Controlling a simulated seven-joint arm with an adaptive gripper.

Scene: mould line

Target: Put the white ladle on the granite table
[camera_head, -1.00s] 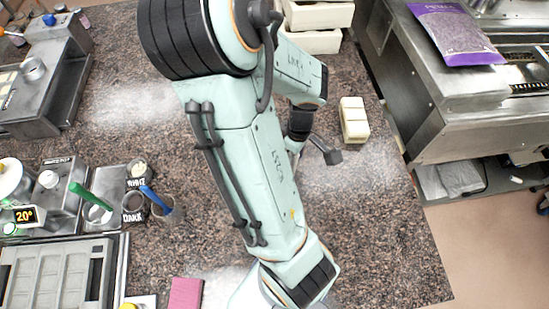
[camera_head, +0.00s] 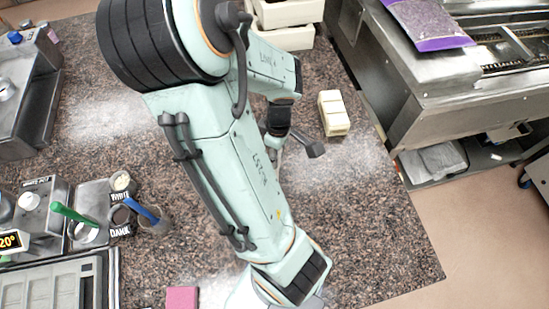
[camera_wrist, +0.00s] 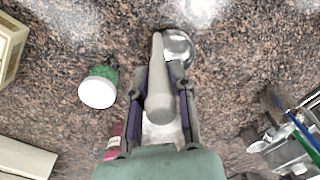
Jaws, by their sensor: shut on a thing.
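The white ladle (camera_wrist: 160,95), with a pale handle and a shiny metal bowl (camera_wrist: 179,48), shows in the wrist view. My gripper (camera_wrist: 159,80) is shut on the handle, one finger on each side. The bowl points away from the gripper, over the granite table (camera_wrist: 235,75). I cannot tell whether the bowl touches the stone.
A white-topped green container (camera_wrist: 98,92) stands left of the ladle. A cream block (camera_head: 333,113) and cream trays (camera_head: 285,38) are at the back. Pots with green (camera_head: 75,214) and blue (camera_head: 145,212) handles stand left, near a pink block (camera_head: 182,297). The table's right part is clear.

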